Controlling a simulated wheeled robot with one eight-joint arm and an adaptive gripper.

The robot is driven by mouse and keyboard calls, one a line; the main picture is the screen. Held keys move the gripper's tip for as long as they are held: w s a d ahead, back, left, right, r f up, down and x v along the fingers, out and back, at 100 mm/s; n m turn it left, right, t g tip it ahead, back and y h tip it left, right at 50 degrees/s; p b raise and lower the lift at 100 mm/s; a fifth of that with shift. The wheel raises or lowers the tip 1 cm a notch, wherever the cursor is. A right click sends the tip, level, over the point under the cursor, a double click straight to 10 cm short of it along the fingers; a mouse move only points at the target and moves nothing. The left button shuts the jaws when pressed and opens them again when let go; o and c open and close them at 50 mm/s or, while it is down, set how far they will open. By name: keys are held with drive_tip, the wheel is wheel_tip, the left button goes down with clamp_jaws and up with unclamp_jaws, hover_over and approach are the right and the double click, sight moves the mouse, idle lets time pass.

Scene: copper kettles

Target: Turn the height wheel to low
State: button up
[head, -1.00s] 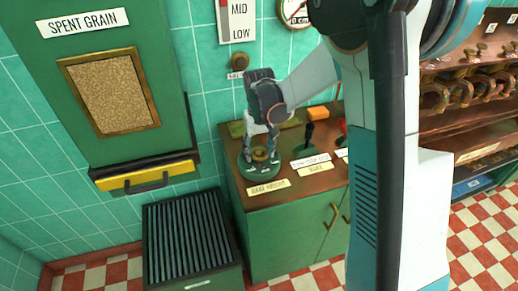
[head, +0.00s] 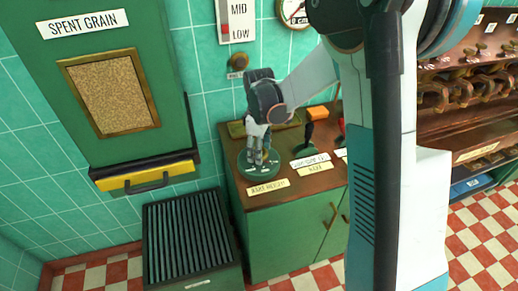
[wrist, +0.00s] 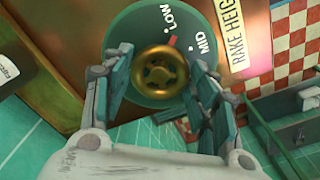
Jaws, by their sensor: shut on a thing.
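The height wheel is a round brass knob (wrist: 160,72) on a green dial (wrist: 133,38) marked LOW and MID, beside a label reading RAKE HEIG, cut off by the frame. A red pointer (wrist: 171,41) on the dial points close to LOW. My gripper (wrist: 160,78) has one finger on each side of the knob and is shut on it. In the head view my gripper (head: 259,158) reaches down onto the dial (head: 247,171) at the counter's left end and hides most of the knob.
A wall gauge (head: 238,34) shows MID and LOW, with a red bar near LOW. A slatted dark bin (head: 190,240) stands at lower left.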

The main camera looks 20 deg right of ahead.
drive_tip(key=shift+n, duration=1.4)
drive_tip(key=o, duration=1.1)
drive_tip(key=shift+c, duration=0.2)
wheel_tip(320, 180, up, 12)
